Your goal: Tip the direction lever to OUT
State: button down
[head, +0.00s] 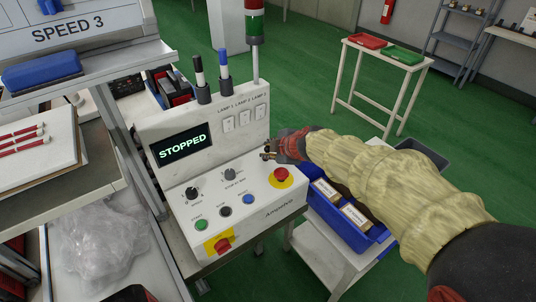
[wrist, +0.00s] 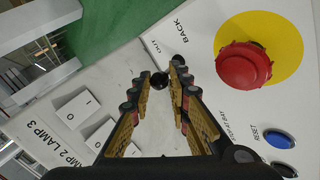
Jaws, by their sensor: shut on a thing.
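The control panel (head: 262,203) is a pale sloped box whose dark display (head: 182,145) reads STOPPED. My gripper (head: 268,154) is at the panel's right side, above the red button on a yellow disc (head: 281,176). In the wrist view my gripper (wrist: 168,85) has its fingers closed in around a small black lever knob (wrist: 160,81), taken to be the direction lever. Small lettering beside it includes BACK and what looks like OUT. Which way the lever leans cannot be told. In the head view the lever is hidden by the fingers.
The red button (wrist: 243,66) is close to the fingertips. Lamp switches (wrist: 77,109) are on the other side. A blue bin (head: 345,215) stands to the right, under my arm.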

jog(key=shift+s+d+r+t+y, duration=0.1)
jog(key=shift+s+d+t+y, duration=0.15)
jog(key=shift+t+y, duration=0.25)
jog(key=shift+s+d+f+t+b, duration=0.2)
jog(key=shift+s+t+b, duration=0.1)
jog(key=shift+t, duration=0.4)
jog(key=shift+s+f+t+y, duration=0.2)
jog(key=shift+t+y, duration=0.1)
jog(key=shift+y, duration=0.1)
jog(key=c, duration=2)
grip_release()
jog(key=shift+f, duration=0.1)
jog(key=shift+o, duration=0.2)
jog(key=shift+w+a+g+h, duration=0.1)
jog(key=shift+w+g+h, duration=0.2)
jog(key=shift+g, duration=0.2)
